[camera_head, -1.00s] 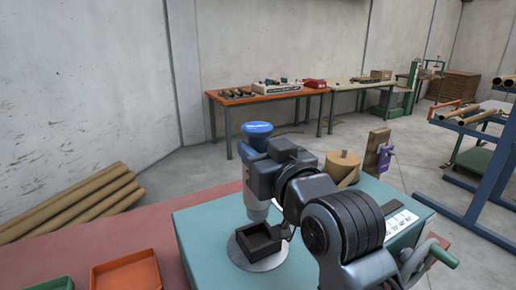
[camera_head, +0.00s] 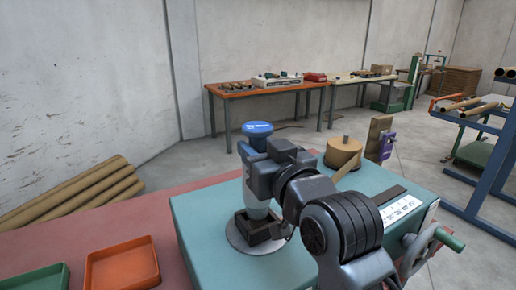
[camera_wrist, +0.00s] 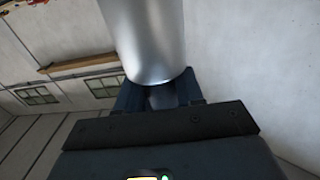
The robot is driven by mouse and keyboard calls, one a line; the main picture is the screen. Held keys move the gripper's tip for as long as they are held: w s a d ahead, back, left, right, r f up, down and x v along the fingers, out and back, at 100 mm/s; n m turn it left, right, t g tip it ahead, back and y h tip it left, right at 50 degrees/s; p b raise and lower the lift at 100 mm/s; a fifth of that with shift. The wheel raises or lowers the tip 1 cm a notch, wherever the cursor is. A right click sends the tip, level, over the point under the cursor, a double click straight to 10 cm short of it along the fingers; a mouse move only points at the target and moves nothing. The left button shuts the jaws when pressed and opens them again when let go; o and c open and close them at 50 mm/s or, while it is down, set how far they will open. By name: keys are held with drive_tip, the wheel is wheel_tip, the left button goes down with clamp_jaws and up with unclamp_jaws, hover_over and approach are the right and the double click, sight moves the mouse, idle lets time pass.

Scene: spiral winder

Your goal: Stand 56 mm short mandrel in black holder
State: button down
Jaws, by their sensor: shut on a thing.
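The short mandrel (camera_head: 257,205) is a silver-grey cylinder with a blue top, standing upright in the head view. My gripper (camera_wrist: 160,97) is shut on it. The wrist view shows its smooth metal body (camera_wrist: 147,45) between the dark jaws. The black holder (camera_head: 262,236) is a square, open box on a round grey plate on the teal machine top. The mandrel's lower end overlaps the holder's opening in the head view. The holder's front wall and my arm hide the lower edge, so I cannot tell whether it is inside or just above.
The teal machine top (camera_head: 205,215) carries a brown paper roll (camera_head: 342,153) behind my arm and a white printed scale (camera_head: 401,210) at right. An orange tray (camera_head: 122,266) and a green tray (camera_head: 36,281) lie at front left. Cardboard tubes (camera_head: 75,195) lie at left.

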drive_tip(key=shift+f+b, duration=0.9)
drive_tip(key=shift+f, duration=0.5)
drive_tip(key=c, duration=0.6)
unclamp_jaws()
drive_tip(key=shift+c, duration=0.2)
drive_tip(key=shift+f, duration=0.15)
drive_tip(key=b+v, duration=0.1)
drive_tip(key=v, duration=0.6)
drive_tip(key=shift+s, duration=0.35)
drive_tip(key=shift+d, duration=0.15)
